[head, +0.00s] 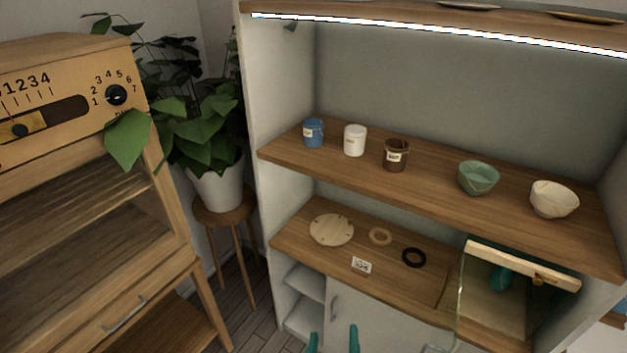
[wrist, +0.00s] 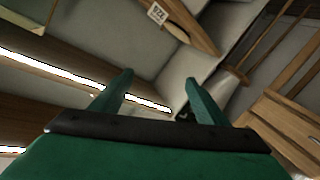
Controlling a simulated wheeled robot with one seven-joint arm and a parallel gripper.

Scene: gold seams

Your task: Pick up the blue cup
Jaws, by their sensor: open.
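The blue cup (head: 313,133) stands upright at the left end of the middle wooden shelf (head: 440,208) in the head view. It has a pale label on its front. My gripper (head: 333,340) shows at the bottom edge of the head view as two teal fingertips, apart from each other, in front of the cabinet and well below the cup. In the wrist view, my gripper (wrist: 158,92) is open with nothing between its green fingers. The blue cup cannot be made out in the wrist view.
A white jar (head: 355,140), a brown jar (head: 396,155), a green bowl (head: 478,178) and a cream bowl (head: 553,199) share the shelf. A lit shelf (head: 450,33) hangs above. A potted plant (head: 215,185) and wooden cabinet (head: 90,200) stand left.

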